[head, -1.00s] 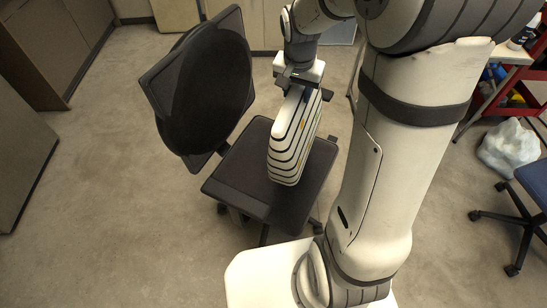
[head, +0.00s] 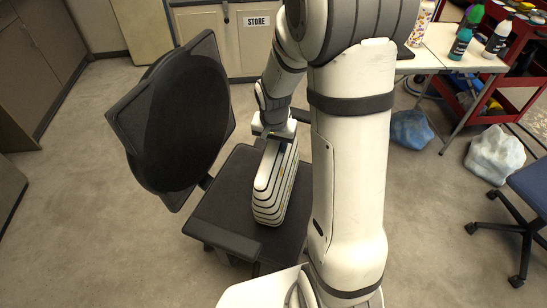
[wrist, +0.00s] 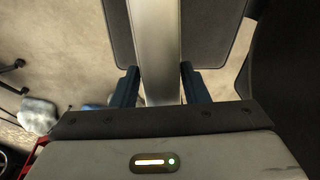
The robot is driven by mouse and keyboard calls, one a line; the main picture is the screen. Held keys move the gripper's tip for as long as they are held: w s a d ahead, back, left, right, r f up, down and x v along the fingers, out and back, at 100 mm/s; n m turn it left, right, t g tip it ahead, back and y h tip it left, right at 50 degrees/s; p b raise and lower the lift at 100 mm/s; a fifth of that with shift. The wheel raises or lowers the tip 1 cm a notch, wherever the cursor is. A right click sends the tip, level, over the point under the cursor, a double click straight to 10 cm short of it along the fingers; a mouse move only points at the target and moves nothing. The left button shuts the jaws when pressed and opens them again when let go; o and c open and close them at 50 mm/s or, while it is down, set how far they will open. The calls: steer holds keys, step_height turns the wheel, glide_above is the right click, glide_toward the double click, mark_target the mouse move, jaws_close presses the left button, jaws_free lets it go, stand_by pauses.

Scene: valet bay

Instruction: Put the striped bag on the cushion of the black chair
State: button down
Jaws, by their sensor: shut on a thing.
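The striped bag (head: 274,190), white with dark bands, stands upright at the cushion (head: 222,205) of the black chair (head: 178,110). Its lower end appears to touch the cushion. My gripper (head: 275,133) is above the bag and shut on its top. In the wrist view my gripper (wrist: 160,88) has a blue finger on each side of the bag's pale top (wrist: 157,45), with the dark cushion (wrist: 215,30) beyond. My arm hides the cushion's right part in the head view.
A white table (head: 450,55) with bottles stands at the upper right by a red cart (head: 510,95). A pale bag (head: 495,155) and a bluish one (head: 411,129) lie on the floor. A blue chair (head: 530,190) is at the right edge. The floor at left is open.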

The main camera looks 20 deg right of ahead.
steer(key=shift+s+f+b, duration=0.1)
steer(key=shift+f+b, duration=0.2)
steer(key=shift+f, duration=1.6)
steer(key=shift+s+f, duration=0.15)
steer(key=shift+f, duration=0.1)
steer(key=c, duration=1.1)
jaws_free()
steer(key=shift+f, duration=0.15)
steer(key=shift+o, duration=1.4)
steer(key=shift+w+r, duration=0.2)
steer(key=shift+r, duration=0.3)
steer(key=r, duration=0.4)
steer(key=s+r+p, duration=0.1)
steer(key=r, duration=0.2)
steer(key=r+p, duration=0.1)
steer(key=r, duration=0.3)
steer(key=shift+s+a+r, duration=0.3)
steer(key=shift+s+a, duration=0.1)
